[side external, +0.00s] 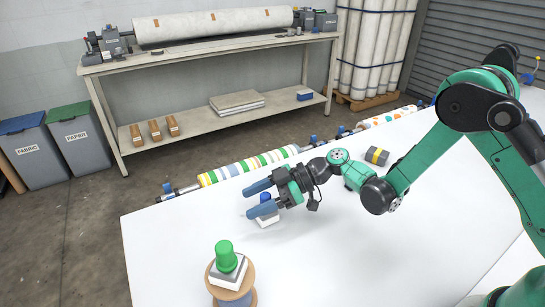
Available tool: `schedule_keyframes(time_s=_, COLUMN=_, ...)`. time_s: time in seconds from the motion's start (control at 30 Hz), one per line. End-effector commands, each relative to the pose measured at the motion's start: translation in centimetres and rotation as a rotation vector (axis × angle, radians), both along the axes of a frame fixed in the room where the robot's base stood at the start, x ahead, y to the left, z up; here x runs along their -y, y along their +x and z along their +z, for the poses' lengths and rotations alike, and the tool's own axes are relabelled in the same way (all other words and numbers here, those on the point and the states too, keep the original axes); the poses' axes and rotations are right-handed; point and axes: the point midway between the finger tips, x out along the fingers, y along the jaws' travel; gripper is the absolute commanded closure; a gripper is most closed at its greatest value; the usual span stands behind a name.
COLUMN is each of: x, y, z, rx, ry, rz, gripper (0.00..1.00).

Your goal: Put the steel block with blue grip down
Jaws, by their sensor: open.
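The steel block with blue grip (267,221) is near the left-middle of the white table, low at the table surface. Its blue knob shows between the two blue fingers of my gripper (259,199). The fingers are spread apart and point left, one on the far side of the knob and one on the near side. The near finger covers part of the block. I cannot tell whether either finger touches the knob, but the block looks upright and seated on the table.
A block with a green grip (226,258) stands on a wooden spool (249,277) at the front. Patterned rollers (248,166) run along the table's far edge. The table (335,255) right of the spool is clear.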

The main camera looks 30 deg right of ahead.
Motion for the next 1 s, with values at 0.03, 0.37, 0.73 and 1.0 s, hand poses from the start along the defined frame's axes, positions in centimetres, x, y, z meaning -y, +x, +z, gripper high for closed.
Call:
schedule_keyframes(time_s=0.03, x=0.0, y=0.0, z=0.0, rx=0.0, ry=0.0, rz=0.0, gripper=0.41)
schedule_keyframes(time_s=0.37, x=3.8, y=-1.1, z=1.9, rx=0.0, ry=0.0, rz=-0.007, gripper=0.41)
schedule_keyframes(time_s=0.73, x=9.9, y=-3.2, z=4.6, rx=-0.001, ry=0.0, rz=-0.004, gripper=0.41)
schedule_keyframes(time_s=1.0, x=10.2, y=-3.8, z=6.1, rx=-0.162, ry=-0.087, rz=-0.104, gripper=0.41)
